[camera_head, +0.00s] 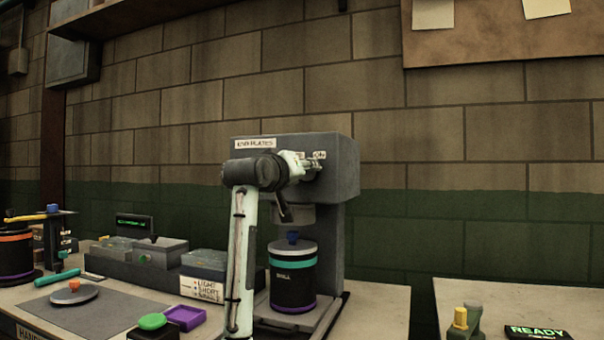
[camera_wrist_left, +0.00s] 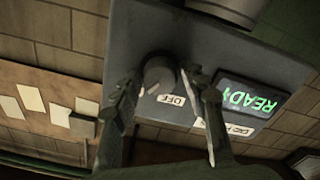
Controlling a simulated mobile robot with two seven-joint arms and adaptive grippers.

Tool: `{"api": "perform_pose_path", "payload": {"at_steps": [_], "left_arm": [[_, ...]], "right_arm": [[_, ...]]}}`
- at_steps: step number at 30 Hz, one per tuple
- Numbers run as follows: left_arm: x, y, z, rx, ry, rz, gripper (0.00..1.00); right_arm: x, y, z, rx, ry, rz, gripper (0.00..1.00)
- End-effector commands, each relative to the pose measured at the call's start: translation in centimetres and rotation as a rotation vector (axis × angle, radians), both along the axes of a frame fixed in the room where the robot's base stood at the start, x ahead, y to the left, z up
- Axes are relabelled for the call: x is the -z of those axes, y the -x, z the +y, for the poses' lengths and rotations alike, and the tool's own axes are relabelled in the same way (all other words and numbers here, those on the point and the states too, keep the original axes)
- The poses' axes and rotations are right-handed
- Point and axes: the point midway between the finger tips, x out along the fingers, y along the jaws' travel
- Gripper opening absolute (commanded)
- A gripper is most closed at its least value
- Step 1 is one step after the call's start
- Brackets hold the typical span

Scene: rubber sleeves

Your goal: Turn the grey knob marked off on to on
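The grey knob (camera_wrist_left: 158,75) sits on the face of a dark grey press machine (camera_wrist_left: 135,35), with a white OFF label (camera_wrist_left: 172,100) beside it. In the left wrist view my left gripper (camera_wrist_left: 164,77) is open with one finger on each side of the knob. The left finger overlaps the knob's edge; a gap shows at the right finger. I cannot tell if either touches. In the head view my left gripper (camera_head: 312,166) is at the upper front of the machine (camera_head: 345,165), and the knob is mostly hidden there. My right gripper is not in view.
A green READY display (camera_wrist_left: 250,97) is beside the knob. Below the machine's head stands a dark canister (camera_head: 293,280) with teal and purple bands. Grey bins (camera_head: 150,255) and a purple tray (camera_head: 186,317) are on the bench to the left.

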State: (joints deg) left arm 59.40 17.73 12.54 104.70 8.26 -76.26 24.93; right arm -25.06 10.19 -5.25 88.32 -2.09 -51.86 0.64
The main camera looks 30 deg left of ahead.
Motion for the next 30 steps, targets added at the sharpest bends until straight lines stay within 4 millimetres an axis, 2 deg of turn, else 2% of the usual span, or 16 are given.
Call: {"api": "perform_pose_path", "payload": {"at_steps": [2,10,14,17,24,30], "left_arm": [[0.0,0.0,0.0,0.000,0.001,-0.001,0.55],[-0.1,0.1,0.0,0.000,0.001,-0.003,0.55],[-0.1,0.9,-0.2,-0.001,0.001,-0.004,0.55],[-0.2,2.5,-0.6,-0.002,0.001,-0.005,0.55],[-0.2,7.6,-1.7,-0.002,-0.001,-0.007,0.55],[-0.2,10.6,-2.5,0.000,0.000,-0.005,0.55]], "right_arm": [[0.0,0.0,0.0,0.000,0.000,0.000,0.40],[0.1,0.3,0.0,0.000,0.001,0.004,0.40],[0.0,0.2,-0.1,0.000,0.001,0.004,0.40],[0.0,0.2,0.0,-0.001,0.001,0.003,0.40],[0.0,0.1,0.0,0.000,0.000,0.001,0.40],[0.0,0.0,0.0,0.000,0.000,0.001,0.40]]}}
